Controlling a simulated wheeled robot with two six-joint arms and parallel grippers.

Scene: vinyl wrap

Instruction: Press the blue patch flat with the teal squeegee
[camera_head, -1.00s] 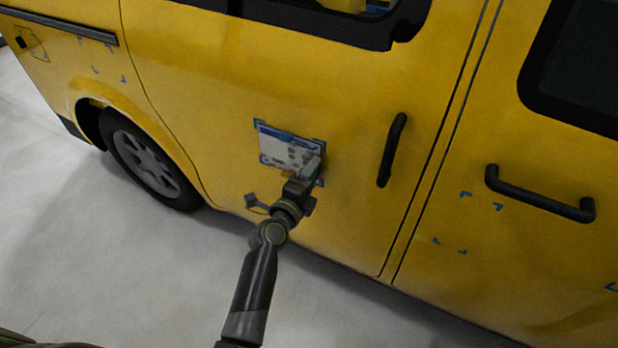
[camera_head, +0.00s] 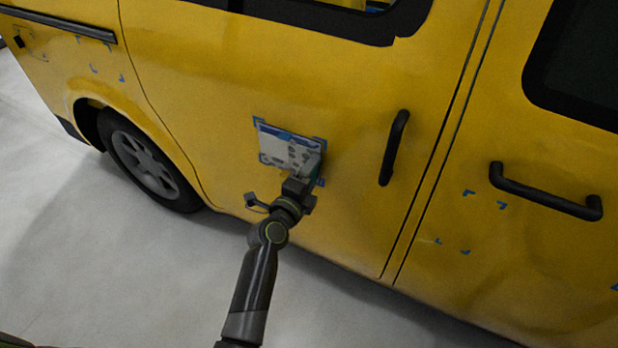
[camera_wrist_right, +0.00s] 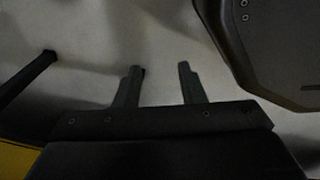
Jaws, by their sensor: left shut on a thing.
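The blue patch (camera_head: 274,146), blue and white with grey spots, lies on the yellow van door inside blue corner marks. My left gripper (camera_head: 304,180) is at its lower right corner and shut on the teal squeegee (camera_head: 316,172). Only a little of the squeegee shows, and the gripper hides part of the patch. I cannot tell whether the squeegee's edge touches the patch. My right gripper (camera_wrist_right: 159,67) is open and empty in the right wrist view, above grey floor.
A black door handle (camera_head: 393,148) stands out just right of the patch. A second handle (camera_head: 545,192) is on the panel farther right, with more blue corner marks (camera_head: 469,221) near it. A wheel (camera_head: 145,158) is at left. The floor at lower left is clear.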

